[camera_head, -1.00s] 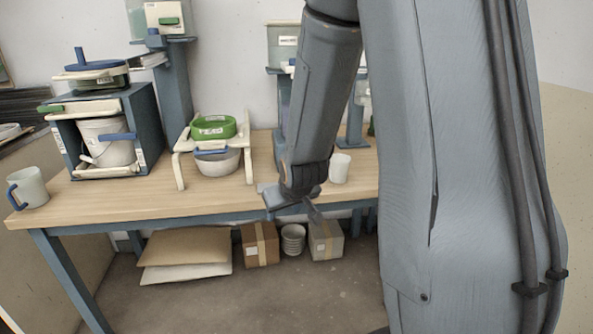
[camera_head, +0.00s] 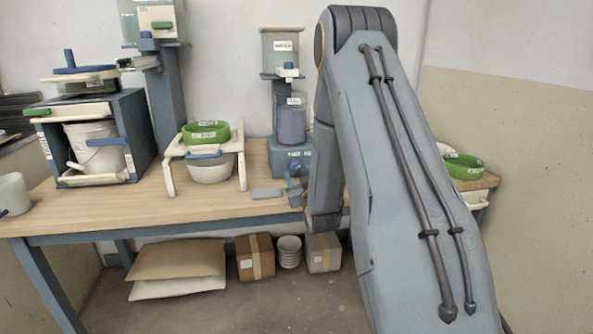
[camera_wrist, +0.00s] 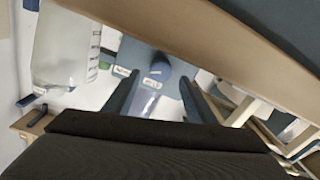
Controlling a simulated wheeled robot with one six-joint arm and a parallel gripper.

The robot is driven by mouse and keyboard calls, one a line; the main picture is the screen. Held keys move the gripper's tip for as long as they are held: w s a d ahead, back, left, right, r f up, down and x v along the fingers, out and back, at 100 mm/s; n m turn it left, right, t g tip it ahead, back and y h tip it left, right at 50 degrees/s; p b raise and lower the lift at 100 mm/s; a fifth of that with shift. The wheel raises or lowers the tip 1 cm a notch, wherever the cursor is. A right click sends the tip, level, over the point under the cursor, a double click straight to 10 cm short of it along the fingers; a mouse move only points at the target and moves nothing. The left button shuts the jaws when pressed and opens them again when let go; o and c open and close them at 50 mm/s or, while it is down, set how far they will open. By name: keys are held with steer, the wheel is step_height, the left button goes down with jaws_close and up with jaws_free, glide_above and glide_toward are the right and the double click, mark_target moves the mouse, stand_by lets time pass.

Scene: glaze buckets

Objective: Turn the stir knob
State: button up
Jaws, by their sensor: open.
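A dispenser at the back of the table has a blue base (camera_head: 283,158) with a purple-blue container (camera_head: 291,125) above it. A small blue knob-like part (camera_head: 294,168) shows at the front of the base, partly hidden by my arm. In the wrist view a dark blue round knob (camera_wrist: 157,68) stands out from a blue labelled body (camera_wrist: 128,58). My gripper (camera_wrist: 156,95) is open, its two dark fingers on either side of the view of the knob and the purple container, with no contact visible.
A white stand with a green ring (camera_head: 206,132) and bowl (camera_head: 210,168) is left of the dispenser. A blue frame with a white bucket (camera_head: 95,147) stands farther left. Bare wooden tabletop (camera_head: 130,205) lies in front. Another green ring (camera_head: 463,166) is at right.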

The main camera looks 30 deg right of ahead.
mark_target(296, 167)
steer(key=shift+x, duration=2.35)
steer(key=c, duration=1)
